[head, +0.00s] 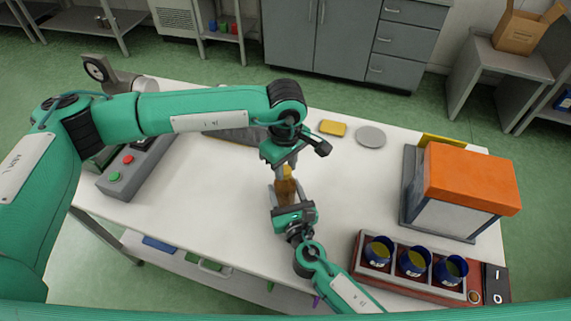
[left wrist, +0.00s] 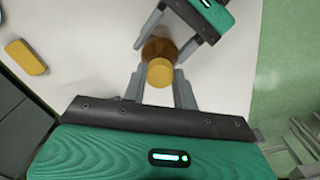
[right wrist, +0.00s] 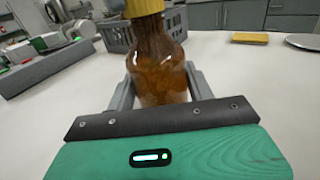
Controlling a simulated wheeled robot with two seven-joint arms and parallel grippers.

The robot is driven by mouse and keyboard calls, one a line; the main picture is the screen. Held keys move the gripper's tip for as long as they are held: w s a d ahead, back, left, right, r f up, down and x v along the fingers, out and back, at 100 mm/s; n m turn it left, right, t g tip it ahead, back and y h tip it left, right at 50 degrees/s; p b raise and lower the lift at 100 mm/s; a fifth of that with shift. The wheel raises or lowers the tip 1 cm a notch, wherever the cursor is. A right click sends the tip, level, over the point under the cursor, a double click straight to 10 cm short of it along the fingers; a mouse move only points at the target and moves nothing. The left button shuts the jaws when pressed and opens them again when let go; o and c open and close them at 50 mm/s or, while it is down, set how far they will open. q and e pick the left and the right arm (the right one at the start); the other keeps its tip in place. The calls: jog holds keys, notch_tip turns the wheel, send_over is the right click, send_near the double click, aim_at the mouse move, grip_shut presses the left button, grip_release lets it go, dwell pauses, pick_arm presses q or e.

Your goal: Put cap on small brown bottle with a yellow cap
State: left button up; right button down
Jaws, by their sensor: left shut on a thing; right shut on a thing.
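The small brown bottle (head: 286,187) stands upright near the middle of the white table. It fills the middle of the right wrist view (right wrist: 160,65). My right gripper (head: 284,196) is shut on its body from the front. The yellow cap (left wrist: 160,72) is between the fingers of my left gripper (left wrist: 159,86), which is shut on it from above. In the right wrist view the cap (right wrist: 143,8) sits at the top of the bottle's neck, in line with it; whether it is seated or threaded I cannot tell.
A yellow block (head: 332,128) and a grey disc (head: 371,137) lie behind the bottle. An orange-topped box (head: 470,180) stands right. A rack with blue cups (head: 414,262) is at front right. A grey button box (head: 130,170) is at left. The table's left middle is clear.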

pick_arm(q)
jog(key=m, duration=1.7)
jog(key=shift+a, duration=0.1)
jog(key=m, duration=0.5)
jog(key=o, duration=0.9)
jog(key=shift+r, duration=2.25)
